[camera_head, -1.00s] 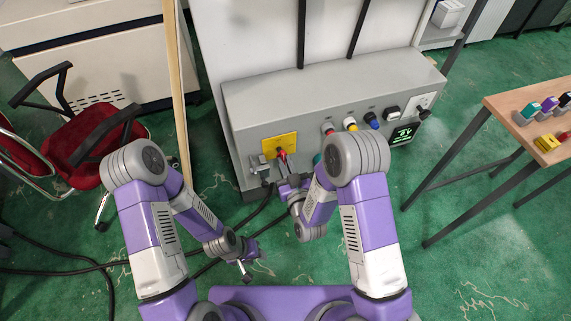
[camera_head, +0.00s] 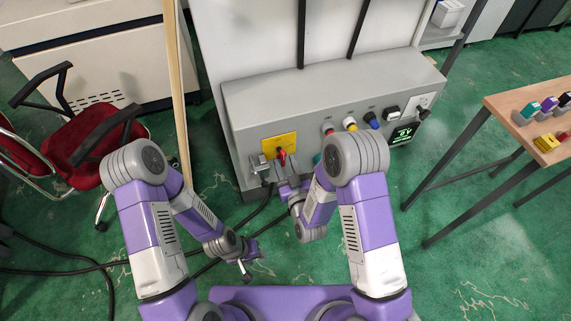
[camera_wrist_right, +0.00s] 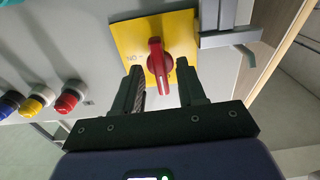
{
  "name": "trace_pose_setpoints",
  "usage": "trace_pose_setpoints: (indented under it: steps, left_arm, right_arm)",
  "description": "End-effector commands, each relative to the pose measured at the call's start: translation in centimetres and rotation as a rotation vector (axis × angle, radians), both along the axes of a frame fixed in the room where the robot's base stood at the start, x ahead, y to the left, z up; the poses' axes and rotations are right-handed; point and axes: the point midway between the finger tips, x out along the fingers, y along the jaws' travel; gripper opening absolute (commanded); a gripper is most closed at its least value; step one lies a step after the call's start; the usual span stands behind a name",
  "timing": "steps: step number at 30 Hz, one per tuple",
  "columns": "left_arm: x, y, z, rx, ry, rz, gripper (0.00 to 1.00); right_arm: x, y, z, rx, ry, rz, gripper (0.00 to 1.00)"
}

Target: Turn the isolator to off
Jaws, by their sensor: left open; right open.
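The isolator is a red rotary handle (camera_head: 282,157) on a yellow plate (camera_head: 271,147), at the left of the grey machine's front panel. In the right wrist view the red handle (camera_wrist_right: 159,65) points nearly up and down the picture, slightly tilted, on the yellow plate (camera_wrist_right: 129,40). My right gripper (camera_wrist_right: 160,71) is open, with one finger on each side of the handle's lower part and visible gaps between. In the head view my right gripper (camera_head: 284,178) is just below the handle. My left gripper (camera_head: 247,272) is open and empty, low over the floor.
A grey latch-like bracket (camera_wrist_right: 224,38) sits close beside the plate. Red (camera_wrist_right: 71,96), yellow (camera_wrist_right: 42,99) and blue (camera_wrist_right: 11,103) buttons are on the same panel. A red chair (camera_head: 80,145) stands at the left, a wooden table (camera_head: 520,105) at the right.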

Motion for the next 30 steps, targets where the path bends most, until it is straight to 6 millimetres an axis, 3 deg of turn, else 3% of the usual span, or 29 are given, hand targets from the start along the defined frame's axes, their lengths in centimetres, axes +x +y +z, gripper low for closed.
trace_pose_setpoints:
  steps: [13, 30]
  left_arm:
    - [0.0, 0.0, 0.8, 0.0, 0.0, 0.0, 0.43]
    - [0.0, 0.0, 0.8, 0.0, 0.0, 0.0, 0.43]
  right_arm:
    - [-6.2, -2.0, -0.1, -0.002, 0.005, 0.0, 0.4]
    - [-6.9, -2.2, 0.0, 0.0, 0.001, 0.0, 0.4]
